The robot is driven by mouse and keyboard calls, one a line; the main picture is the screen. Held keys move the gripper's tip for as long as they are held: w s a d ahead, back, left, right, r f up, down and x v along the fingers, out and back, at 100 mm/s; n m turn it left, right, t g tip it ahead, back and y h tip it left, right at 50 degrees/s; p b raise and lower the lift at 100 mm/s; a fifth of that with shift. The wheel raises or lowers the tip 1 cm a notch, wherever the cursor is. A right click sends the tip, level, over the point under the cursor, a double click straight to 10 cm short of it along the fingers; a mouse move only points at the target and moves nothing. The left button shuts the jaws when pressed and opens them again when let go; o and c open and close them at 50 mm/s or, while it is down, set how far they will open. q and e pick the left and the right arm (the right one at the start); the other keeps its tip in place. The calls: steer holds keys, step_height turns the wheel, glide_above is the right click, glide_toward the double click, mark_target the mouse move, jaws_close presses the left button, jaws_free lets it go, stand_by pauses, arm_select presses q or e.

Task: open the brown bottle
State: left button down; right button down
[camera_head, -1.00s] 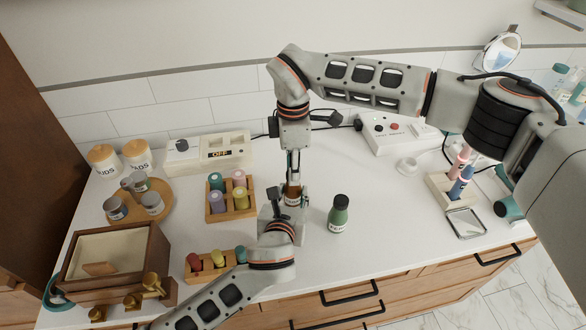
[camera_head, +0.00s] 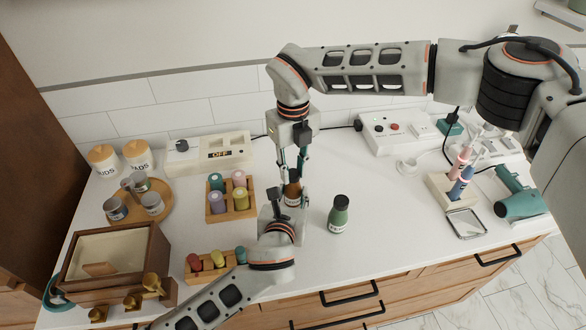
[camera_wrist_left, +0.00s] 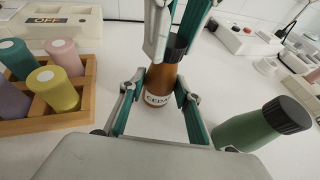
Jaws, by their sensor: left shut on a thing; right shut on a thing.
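The brown bottle (camera_head: 292,192) stands upright on the white counter, with a white label that reads "CEDA" in the left wrist view (camera_wrist_left: 158,88). My left gripper (camera_head: 284,206) is shut around the bottle's body from the front, with one finger on each side. My right gripper (camera_head: 292,168) points down from above and is shut on the dark cap (camera_wrist_left: 176,46) at the bottle's top. The cap is partly hidden by the right fingers. I cannot tell whether there is a gap between cap and neck.
A green bottle (camera_head: 338,214) with a dark cap stands close by on the right. A wooden rack (camera_head: 231,214) of coloured cylinders is on the left, and a smaller rack (camera_head: 213,264) is in front. A white control box (camera_head: 209,152) is behind.

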mark_target(293, 173)
steer(key=n, duration=0.5)
steer(key=shift+n, duration=0.4)
steer(key=n, duration=1)
steer(key=shift+n, duration=0.4)
steer(key=n, duration=0.6)
steer(key=shift+n, duration=0.3)
steer(key=shift+r, duration=0.2)
steer(key=shift+r, duration=0.95)
steer(key=shift+r, duration=0.1)
steer(key=shift+r, duration=1.9)
arm_select(q)
steer(key=c, duration=1.4)
jaws_free()
